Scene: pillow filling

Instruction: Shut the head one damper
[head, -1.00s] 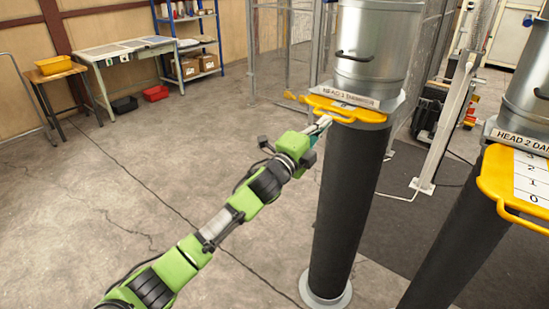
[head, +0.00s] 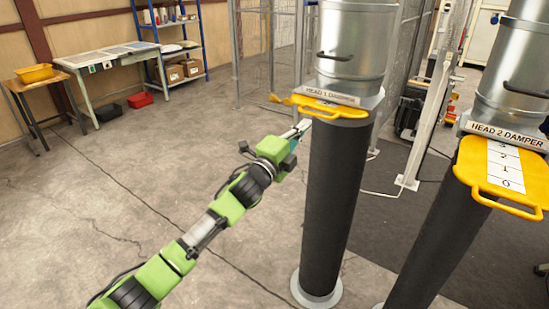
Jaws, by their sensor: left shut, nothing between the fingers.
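Only a short part of the plate shows outside the silver duct (head: 352,45). My left gripper (head: 304,125) is shut and empty, just below and left of the plate's handle. I cannot tell whether its tips touch the column. The head 2 damper (head: 498,172) at the right is pulled well out and shows a numbered white scale. My right gripper is not in view.
A black column (head: 335,195) stands under the head 1 duct on a pale round foot. A second black column (head: 440,255) stands to the right. A workbench (head: 110,55), a yellow bin and blue shelves are at the back left. The floor at left is open.

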